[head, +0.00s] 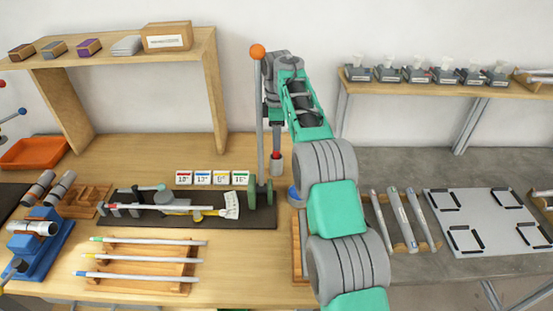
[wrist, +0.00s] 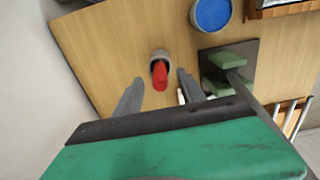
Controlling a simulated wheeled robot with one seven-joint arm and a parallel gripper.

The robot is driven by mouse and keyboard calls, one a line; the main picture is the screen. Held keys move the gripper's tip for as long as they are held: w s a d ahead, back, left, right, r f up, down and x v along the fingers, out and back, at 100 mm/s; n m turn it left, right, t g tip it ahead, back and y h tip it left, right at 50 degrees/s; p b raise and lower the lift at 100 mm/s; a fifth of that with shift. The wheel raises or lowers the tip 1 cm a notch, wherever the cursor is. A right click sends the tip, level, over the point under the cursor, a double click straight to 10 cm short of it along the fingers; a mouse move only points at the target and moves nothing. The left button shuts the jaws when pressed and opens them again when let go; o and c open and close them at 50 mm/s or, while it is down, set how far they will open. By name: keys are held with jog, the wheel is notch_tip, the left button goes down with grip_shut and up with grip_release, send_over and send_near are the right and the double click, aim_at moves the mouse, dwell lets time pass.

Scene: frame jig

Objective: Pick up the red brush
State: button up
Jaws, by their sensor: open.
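The red brush (head: 276,155) stands upright in a small grey cup (head: 277,168) near the back of the wooden table; only its red upper part shows. In the wrist view the red brush (wrist: 159,75) shows in its cup (wrist: 160,56), between the lines of my two fingers. My gripper (wrist: 160,92) is open and empty, pointing down with its fingers on either side of the brush in the picture. In the head view my gripper is above the brush, and I cannot tell the exact gap. The brush's lower end is hidden in the cup.
A green-based stand with an upright post and orange ball (head: 257,51) is close left of my gripper. A blue round container (wrist: 212,12) is near the cup. Number cards (head: 212,178) stand to the left. A wooden shelf (head: 215,75) rises at the back left.

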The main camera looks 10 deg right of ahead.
aim_at(276, 155)
notch_tip(276, 155, down, 5)
jog(key=b, duration=0.3)
jog(key=shift+a+r, duration=0.1)
jog(key=shift+r, duration=0.3)
jog(key=shift+c, duration=0.4)
grip_shut()
